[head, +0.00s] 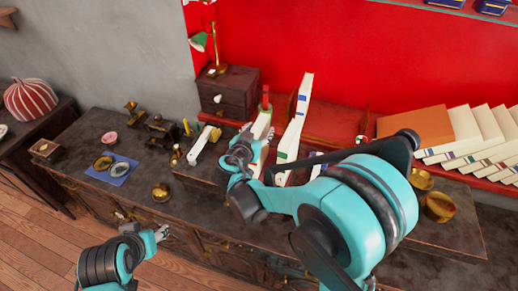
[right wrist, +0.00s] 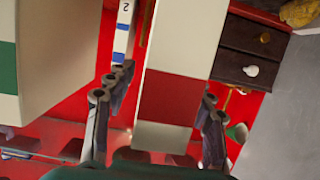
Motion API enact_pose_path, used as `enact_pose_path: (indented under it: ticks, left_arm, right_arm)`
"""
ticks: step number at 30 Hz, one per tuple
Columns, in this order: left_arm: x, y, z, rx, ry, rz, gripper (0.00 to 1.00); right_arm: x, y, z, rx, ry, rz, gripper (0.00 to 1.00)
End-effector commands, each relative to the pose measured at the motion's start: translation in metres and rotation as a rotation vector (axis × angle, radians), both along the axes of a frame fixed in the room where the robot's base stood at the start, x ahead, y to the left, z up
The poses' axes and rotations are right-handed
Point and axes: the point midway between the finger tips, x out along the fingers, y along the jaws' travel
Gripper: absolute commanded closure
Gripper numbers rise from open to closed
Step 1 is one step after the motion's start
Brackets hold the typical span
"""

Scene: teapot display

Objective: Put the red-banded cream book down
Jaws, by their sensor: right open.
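The red-banded cream book (right wrist: 180,50) stands between the two fingers of my right gripper (right wrist: 160,100) in the right wrist view. Its wide red band crosses the spine at fingertip height. The fingers are spread, with a gap on both sides of the book. In the head view the cream book (head: 262,124) stands on the dark cabinet, partly hidden by my right gripper (head: 246,152). My left gripper (head: 160,235) is low at the left, in front of the cabinet, apart from everything; its jaw opening is too small to judge.
A taller cream book with green and blue bands (head: 292,130) stands just right. A small drawer chest (head: 228,92) with a brass lamp (head: 216,62) is behind. A cream roll-like object (head: 203,146) lies left. Leaning cream books (head: 485,140) fill the right. A blue cloth (head: 121,172) lies left.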

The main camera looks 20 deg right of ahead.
Motion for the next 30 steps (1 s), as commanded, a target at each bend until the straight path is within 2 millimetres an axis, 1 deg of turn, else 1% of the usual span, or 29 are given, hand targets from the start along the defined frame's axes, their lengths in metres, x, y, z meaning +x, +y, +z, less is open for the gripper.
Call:
enact_pose_path:
  ticks: [4, 5, 6, 8, 9, 10, 11, 20, 23, 26, 30]
  left_arm:
    - [0.000, 0.000, 0.001, 0.000, 0.000, 0.000, 0.51]
    - [0.000, 0.000, 0.001, 0.000, 0.000, 0.000, 0.51]
    - [0.000, 0.000, 0.001, 0.000, 0.000, 0.000, 0.51]
    - [0.000, 0.000, 0.001, 0.000, 0.000, 0.000, 0.51]
    - [0.000, 0.000, 0.001, 0.000, 0.000, 0.000, 0.51]
    - [0.000, 0.000, 0.001, 0.000, 0.000, 0.000, 0.51]
    - [0.000, 0.000, 0.001, 0.000, 0.000, 0.000, 0.51]
    - [0.000, 0.000, 0.001, 0.000, 0.000, 0.000, 0.51]
    - [0.000, 0.000, 0.003, 0.000, 0.000, 0.000, 0.51]
    - [0.000, 0.000, 0.011, 0.000, 0.000, 0.000, 0.51]
    - [0.000, 0.000, 0.024, 0.000, 0.000, 0.000, 0.51]
  right_arm:
    - [0.000, 0.000, 0.001, 0.000, 0.000, 0.001, 0.47]
    - [0.000, 0.000, 0.001, 0.000, 0.000, 0.001, 0.49]
    - [0.000, 0.000, 0.001, 0.000, 0.000, 0.001, 0.60]
    - [0.000, 0.000, 0.001, 0.000, 0.000, 0.001, 0.76]
    - [0.000, 0.000, 0.001, 0.000, 0.000, 0.001, 0.86]
    - [0.000, 0.000, 0.001, 0.000, 0.000, 0.001, 0.94]
    - [0.000, 0.000, 0.001, 0.000, 0.000, 0.001, 1.00]
    - [0.000, 0.000, 0.001, -0.001, 0.000, 0.001, 1.00]
    - [0.000, 0.000, 0.006, -0.001, 0.000, 0.001, 1.00]
    - [-0.001, 0.000, 0.020, -0.001, 0.000, 0.001, 1.00]
    - [-0.001, 0.000, 0.049, -0.001, 0.000, 0.001, 1.00]
